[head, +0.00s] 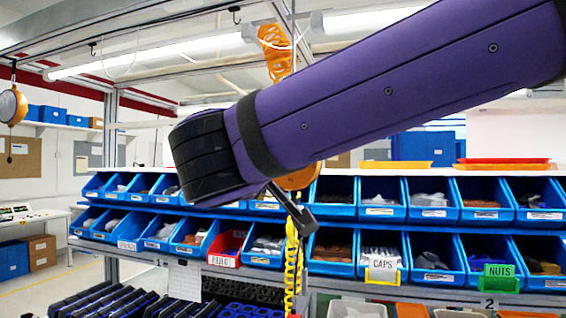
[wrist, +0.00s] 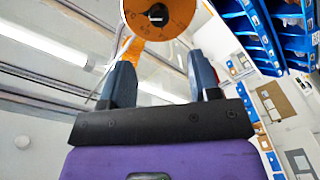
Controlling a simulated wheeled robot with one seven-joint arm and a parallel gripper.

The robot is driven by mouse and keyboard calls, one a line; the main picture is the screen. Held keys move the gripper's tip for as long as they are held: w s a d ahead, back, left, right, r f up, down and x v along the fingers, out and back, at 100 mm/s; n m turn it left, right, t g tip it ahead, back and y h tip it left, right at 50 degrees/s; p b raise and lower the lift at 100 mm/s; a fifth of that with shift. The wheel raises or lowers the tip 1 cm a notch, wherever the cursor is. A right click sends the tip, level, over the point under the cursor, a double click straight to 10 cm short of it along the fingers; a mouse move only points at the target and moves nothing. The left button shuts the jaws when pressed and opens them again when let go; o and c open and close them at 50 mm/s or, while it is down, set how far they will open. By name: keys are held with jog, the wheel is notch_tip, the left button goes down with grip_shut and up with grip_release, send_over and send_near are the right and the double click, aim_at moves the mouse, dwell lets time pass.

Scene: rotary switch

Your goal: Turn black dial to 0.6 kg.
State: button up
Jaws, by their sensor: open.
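In the wrist view the black dial (wrist: 157,14) sits at the middle of a round orange face (wrist: 172,27), cut off by the top edge. Dark marks ring the face; they and the dial's setting are too small to read. My gripper (wrist: 160,61) is open and empty, its two dark fingers apart, with the dial beyond the gap between them. In the head view my purple arm covers most of the orange housing (head: 302,178); only its lower edge shows and the dial is hidden. One finger of my gripper (head: 293,208) shows below the arm.
An orange coiled hose (head: 275,50) hangs above the arm and a yellow chain (head: 292,265) hangs below the housing. Blue bins (head: 435,258) fill a rack behind. Another orange round device (head: 12,106) hangs at the far left.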

jog(key=x, duration=1)
jog(key=shift+w, duration=0.35)
jog(key=shift+d, duration=0.1)
jog(key=shift+f, duration=0.1)
jog(key=c, duration=0.9)
